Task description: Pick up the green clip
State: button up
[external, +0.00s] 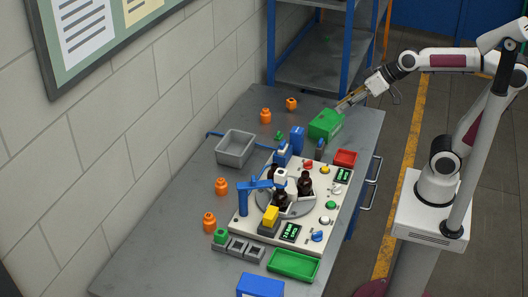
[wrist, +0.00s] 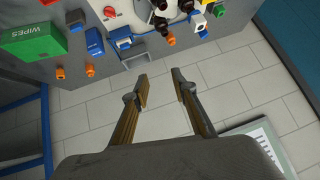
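A small green piece (external: 280,135), which looks like the green clip, lies on the grey bench between the orange bottles and the white device in the external view. It is too small to make out its shape, and I cannot pick it out surely in the wrist view. My gripper (external: 350,101) is to the right of it, raised by the green wipes box at the bench's far end. In the wrist view my gripper (wrist: 160,90) is open, with nothing between its fingers.
The green wipes box (external: 325,124) stands nearest my gripper. Several orange bottles (external: 265,116) and a grey bin (external: 236,148) stand along the wall side. A white device (external: 240,228) with dark bottles fills the middle. A blue-post shelf (external: 347,55) rises behind.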

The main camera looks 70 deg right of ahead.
jog(key=w+r+m+t+h, duration=0.1)
jog(key=w+r+m+t, duration=0.3)
jog(key=w, duration=0.8)
jog(key=w+r+n+t, duration=0.1)
jog(key=w+r, duration=0.4)
jog(key=w, duration=0.7)
jog(key=w+d+f+m+t+h, duration=0.1)
jog(key=w+d+m+h, duration=0.25)
jog(key=w, duration=0.35)
jog(key=w+d+f+m+h, duration=0.25)
jog(key=w+d, duration=0.25)
jog(key=w, duration=0.3)
jog(key=w+d+f+m+g+h, duration=0.1)
jog(key=d+f+m+g+h, duration=0.25)
jog(key=f, duration=0.45)
jog(key=w+d+f+m+g+h, duration=0.1)
jog(key=d+f+m+g+h, duration=0.2)
jog(key=f, duration=0.6)
jog(key=s+f+g, duration=0.2)
jog(key=s+f, duration=0.1)
jog(key=f, duration=0.4)
jog(key=s+d+f+m+g, duration=0.1)
jog(key=s+f+g, duration=0.2)
jog(key=f, duration=0.4)
jog(key=s+f+m+g+h, duration=0.1)
jog(key=s+f+g, duration=0.2)
jog(key=f, duration=0.4)
jog(key=shift+s+d, duration=0.3)
jog(key=shift+s, duration=0.25)
